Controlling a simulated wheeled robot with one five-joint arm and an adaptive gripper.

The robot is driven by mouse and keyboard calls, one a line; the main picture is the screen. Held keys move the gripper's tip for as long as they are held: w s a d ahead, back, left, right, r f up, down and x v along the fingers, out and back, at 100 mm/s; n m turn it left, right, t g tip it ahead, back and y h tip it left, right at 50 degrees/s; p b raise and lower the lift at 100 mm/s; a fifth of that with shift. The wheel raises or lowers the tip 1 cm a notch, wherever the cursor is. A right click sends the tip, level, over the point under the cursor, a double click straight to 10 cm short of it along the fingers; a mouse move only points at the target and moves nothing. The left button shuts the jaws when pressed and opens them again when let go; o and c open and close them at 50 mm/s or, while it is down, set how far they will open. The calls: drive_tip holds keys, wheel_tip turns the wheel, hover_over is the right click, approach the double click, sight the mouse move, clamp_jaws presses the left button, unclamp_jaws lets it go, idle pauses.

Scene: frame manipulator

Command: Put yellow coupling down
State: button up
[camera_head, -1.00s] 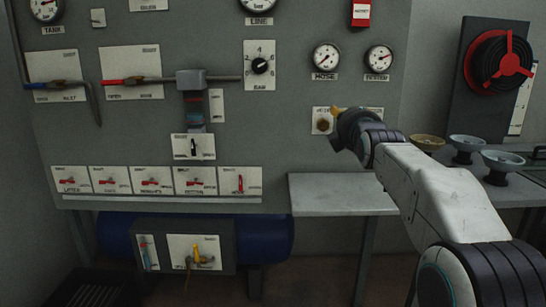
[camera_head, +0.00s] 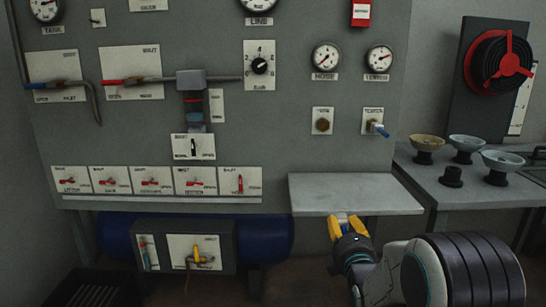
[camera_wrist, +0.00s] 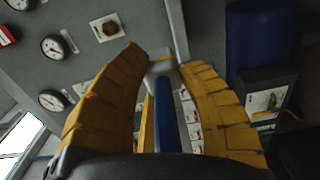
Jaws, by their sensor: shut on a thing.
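My gripper (camera_head: 345,220) has yellow fingers and is low, at the front edge of the grey shelf (camera_head: 352,190) in the head view. In the wrist view, the ridged yellow fingers (camera_wrist: 160,90) stand on either side of a slim blue part (camera_wrist: 164,118) with a pale grey end. My gripper is shut on this part. A narrow yellow strip shows beside it; I cannot tell whether it belongs to the held part or a finger. I cannot clearly make out a yellow coupling.
The shelf top is bare. A socket with a brown centre (camera_head: 322,122) and one with a blue fitting (camera_head: 377,128) are on the panel above. Several bowls, including a yellowish one (camera_head: 427,143), stand on the right bench. A blue tank (camera_head: 270,238) is below the panel.

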drive_tip(key=s+f, duration=0.1)
drive_tip(key=f, duration=0.7)
drive_tip(key=s+f, duration=0.2)
drive_tip(key=f, duration=0.6)
drive_tip(key=s+f, duration=0.2)
drive_tip(key=f, duration=0.6)
clamp_jaws()
drive_tip(key=shift+s+r+p, duration=0.1)
drive_tip(key=shift+r+p, duration=0.05)
drive_tip(key=shift+p, duration=0.4)
drive_tip(key=shift+o, duration=0.2)
unclamp_jaws()
wheel_tip(320, 180, up, 30)
drive_tip(key=p, duration=3)
drive_tip(key=shift+r, duration=0.1)
